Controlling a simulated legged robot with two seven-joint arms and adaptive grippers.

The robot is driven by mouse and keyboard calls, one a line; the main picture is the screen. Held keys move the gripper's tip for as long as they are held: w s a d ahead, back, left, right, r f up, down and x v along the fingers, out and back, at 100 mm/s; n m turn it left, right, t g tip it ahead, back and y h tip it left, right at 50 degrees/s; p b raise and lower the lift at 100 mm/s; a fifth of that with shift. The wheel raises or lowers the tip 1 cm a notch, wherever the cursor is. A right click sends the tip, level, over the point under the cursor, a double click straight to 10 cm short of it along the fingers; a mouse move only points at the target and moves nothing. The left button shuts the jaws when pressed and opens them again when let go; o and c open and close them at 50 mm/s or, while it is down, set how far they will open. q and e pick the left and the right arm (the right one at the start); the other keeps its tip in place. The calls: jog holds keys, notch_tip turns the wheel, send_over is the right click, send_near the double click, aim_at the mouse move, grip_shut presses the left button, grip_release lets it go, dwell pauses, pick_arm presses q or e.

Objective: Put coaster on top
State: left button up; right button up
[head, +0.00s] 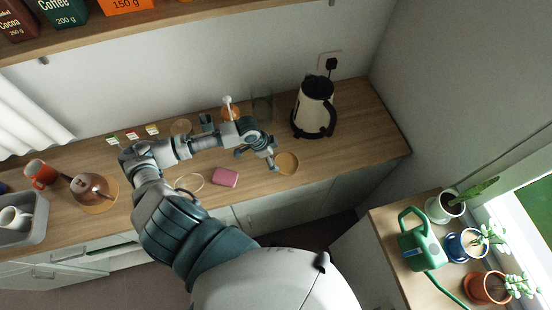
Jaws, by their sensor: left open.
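A round, light-brown disc that looks like the coaster (288,163) lies flat near the counter's front edge. My left gripper (257,158) is open, just left of this disc, with its right finger close to the disc's left edge. I cannot tell if they touch. Another round brown disc (181,127) lies farther back on the left, partly behind my arm. A clear glass (262,106) stands behind the gripper. My right gripper is out of view.
A cream and black kettle (313,108) stands right of the glass. A pink block (225,177) lies left of the gripper. The counter's right end (370,130) is clear.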

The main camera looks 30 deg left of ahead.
pick_arm(q)
jog(key=shift+v, duration=4.05)
jog(key=s+d+f, duration=0.5)
jog(key=d+f, duration=0.3)
jog(key=d, duration=0.2)
jog(key=s+d+f+n+y, duration=0.1)
jog(key=s+f+n+y, duration=0.2)
jog(key=s+n, duration=0.55)
jog(key=s+f+m, duration=0.1)
jog(key=s+f, duration=0.2)
jog(key=f, duration=1.2)
jog(key=s+f, duration=0.3)
jog(key=f, duration=1.1)
jog(key=s+a+f+g, duration=0.1)
jog(key=s+f, duration=0.6)
jog(key=s, duration=0.1)
jog(key=s+a+f+g+b, duration=0.1)
jog(key=s+a+f, duration=0.1)
jog(key=s+f, duration=0.6)
jog(key=shift+a, duration=0.3)
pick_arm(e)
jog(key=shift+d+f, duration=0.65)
